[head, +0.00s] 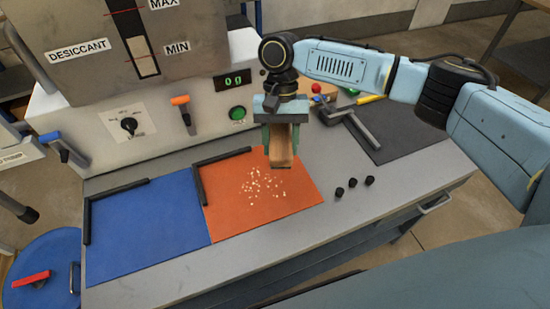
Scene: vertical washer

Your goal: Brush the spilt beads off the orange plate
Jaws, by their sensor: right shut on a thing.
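The orange plate (290,199) lies flat on the grey bench top, right of a blue plate (150,228). Many small pale beads (263,188) are scattered over its middle. My right gripper (281,140) points down over the plate's back right part. It is shut on a wooden-bodied brush (282,160), whose lower end is near the beads' upper right side. I cannot tell whether the brush touches the plate. The gripper and brush hide part of the plate's back right edge.
Dark bars edge both plates at the back and left. The machine with a desiccant gauge (146,55) and green button (237,113) stands behind. Several black knobs (353,183) sit right of the orange plate. A dark mat (400,128) lies farther right. The front bench strip is clear.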

